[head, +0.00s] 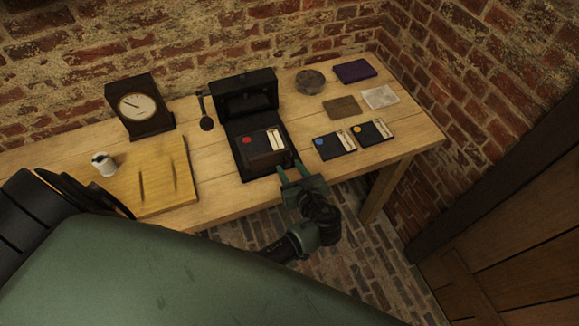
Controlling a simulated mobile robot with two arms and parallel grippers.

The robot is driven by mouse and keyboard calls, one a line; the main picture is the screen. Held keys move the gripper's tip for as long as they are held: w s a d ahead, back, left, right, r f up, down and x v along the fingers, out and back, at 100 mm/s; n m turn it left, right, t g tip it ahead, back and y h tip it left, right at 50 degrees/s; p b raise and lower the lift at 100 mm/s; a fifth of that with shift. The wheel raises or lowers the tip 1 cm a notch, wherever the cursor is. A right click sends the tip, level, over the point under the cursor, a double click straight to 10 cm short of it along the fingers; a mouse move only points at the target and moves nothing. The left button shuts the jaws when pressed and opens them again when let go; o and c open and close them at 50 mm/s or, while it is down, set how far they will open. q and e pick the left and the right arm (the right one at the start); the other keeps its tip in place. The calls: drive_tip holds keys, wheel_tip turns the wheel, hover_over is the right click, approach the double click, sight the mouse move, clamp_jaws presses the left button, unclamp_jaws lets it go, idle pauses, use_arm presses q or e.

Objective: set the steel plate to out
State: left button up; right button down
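A black case (245,90) stands on the table with its lid raised. A dark block with a red dot (262,147) and a pale metallic-looking strip (276,139) on top sits in its front part. I cannot tell for sure which part is the steel plate. Two flat dark pieces lie to the right, one with a blue dot (333,145) and one with a yellow dot (371,133), each with a similar pale strip. My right gripper is not in view.
A clock (140,107), a wooden board (165,190) and a small white cup (104,164) are at left. A round grey tin (310,82), a purple block (354,71), a brown square (342,107) and a pale square (380,97) lie at right. A brick wall is behind.

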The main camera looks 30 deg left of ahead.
use_arm(q)
drive_tip(key=shift+s+d+r, duration=0.1)
drive_tip(key=b+v, duration=0.1)
drive_tip(key=v, duration=0.6)
drive_tip(key=shift+s+d+r, duration=0.15)
drive_tip(key=shift+s+d, duration=0.1)
drive_tip(key=shift+d, duration=0.05)
idle(0.4)
